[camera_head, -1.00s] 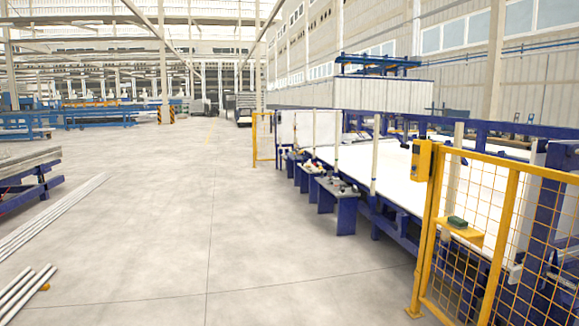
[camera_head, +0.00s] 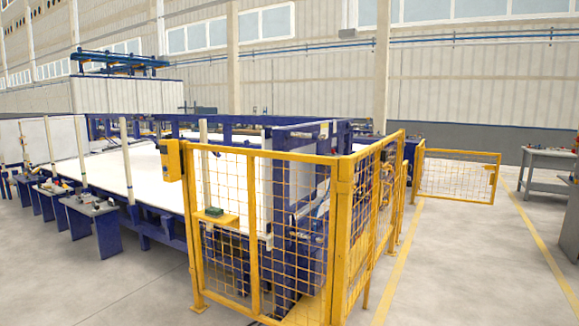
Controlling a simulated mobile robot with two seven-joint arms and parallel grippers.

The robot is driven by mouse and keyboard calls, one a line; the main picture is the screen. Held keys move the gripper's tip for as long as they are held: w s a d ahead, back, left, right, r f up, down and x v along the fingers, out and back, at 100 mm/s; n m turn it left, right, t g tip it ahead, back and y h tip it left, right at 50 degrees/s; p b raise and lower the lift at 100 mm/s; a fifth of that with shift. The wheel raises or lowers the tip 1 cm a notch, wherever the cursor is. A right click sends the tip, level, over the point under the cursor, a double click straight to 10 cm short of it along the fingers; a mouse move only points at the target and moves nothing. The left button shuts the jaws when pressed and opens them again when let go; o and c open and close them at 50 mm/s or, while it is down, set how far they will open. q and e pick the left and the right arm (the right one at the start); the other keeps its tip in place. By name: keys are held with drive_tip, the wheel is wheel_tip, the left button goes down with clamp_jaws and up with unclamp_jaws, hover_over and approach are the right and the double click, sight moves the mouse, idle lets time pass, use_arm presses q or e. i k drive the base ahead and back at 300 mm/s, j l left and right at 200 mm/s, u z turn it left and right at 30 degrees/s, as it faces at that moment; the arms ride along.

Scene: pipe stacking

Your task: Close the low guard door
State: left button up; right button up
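A low yellow mesh door (camera_head: 460,153) shows at the right, beyond the near guard fence. Its left edge is at a yellow post by the end of the fence line, and its free right edge carries a small latch or handle (camera_head: 491,169). It stands out to the right from the fence line, across the floor, and looks open. The opening beside it is partly hidden by the near fence. Neither of my grippers is in view.
A yellow mesh guard fence (camera_head: 343,200) with a corner post stands close ahead around a large blue-framed machine with a white bed (camera_head: 150,175). A grey workbench (camera_head: 548,157) stands at the far right. Clear floor with a yellow line (camera_head: 392,285) lies right of the fence.

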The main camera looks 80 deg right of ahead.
sight(493, 177)
drive_tip(key=l+z, duration=0.15)
drive_tip(key=z, duration=0.25)
drive_tip(key=l+z, duration=0.1)
drive_tip(key=z, duration=0.25)
drive_tip(key=l+z, duration=0.15)
drive_tip(key=z, duration=0.25)
drive_tip(key=i+l+z, duration=0.2)
drive_tip(key=l+z, duration=0.2)
drive_tip(key=l, duration=0.2)
drive_tip(key=i+l+z, duration=0.35)
drive_tip(key=l+z, duration=0.25)
drive_tip(key=i+l+z, duration=0.25)
drive_tip(key=z, duration=0.15)
drive_tip(key=i+l+z, duration=0.25)
drive_tip(key=l+z, duration=0.2)
drive_tip(key=i+l+z, duration=0.15)
drive_tip(key=i+z, duration=0.25)
drive_tip(key=i+l+z, duration=0.1)
drive_tip(key=z, duration=0.3)
drive_tip(key=i+l+z, duration=0.1)
drive_tip(key=i, duration=1.4)
drive_tip(key=i+u, duration=0.2)
drive_tip(key=i, duration=2.65)
drive_tip(key=i+j+z, duration=0.1)
drive_tip(key=i, duration=1.3)
